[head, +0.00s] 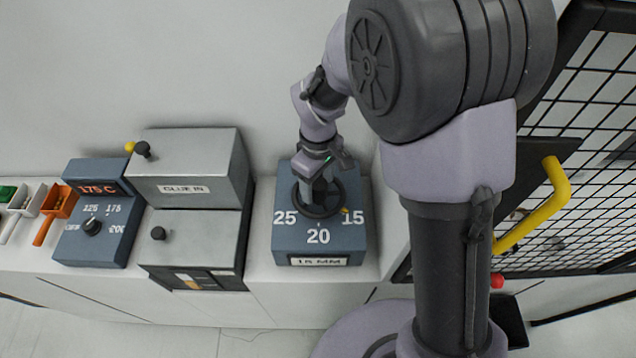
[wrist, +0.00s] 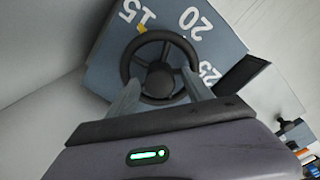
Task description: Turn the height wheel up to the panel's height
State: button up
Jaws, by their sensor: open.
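The height wheel (head: 302,203) is a dark handwheel on top of a blue-grey box (head: 284,245) marked 25, 20 and 15. A yellow pointer beside the wheel stands at the 15 mark, and the wheel also shows in the wrist view (wrist: 133,52). A plate on the box front (head: 319,261) carries a figure in MM that I cannot read surely. My gripper (head: 319,190) is over the wheel, pointing down. In the wrist view its two fingers (wrist: 161,82) are apart and overlap the near rim; I cannot tell whether they touch it. No panel is clearly seen.
Left of the box stand a grey GLUE IN unit (head: 190,160) with black knobs and a blue temperature box (head: 85,245) reading 175 C. Coloured bins (head: 58,200) stand further left. A mesh guard with a yellow handle (head: 535,208) is at the right.

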jog(key=shift+c, duration=0.5)
grip_shut()
jog(key=m+b, duration=0.2)
jog(key=m, duration=0.3)
jog(key=shift+f+m, duration=0.1)
jog(key=shift+m, duration=0.3)
jog(key=m+b, duration=0.2)
jog(key=m, duration=0.3)
jog(key=shift+d+m, duration=0.1)
jog(key=shift+m, duration=0.3)
jog(key=shift+o, duration=0.5)
grip_release()
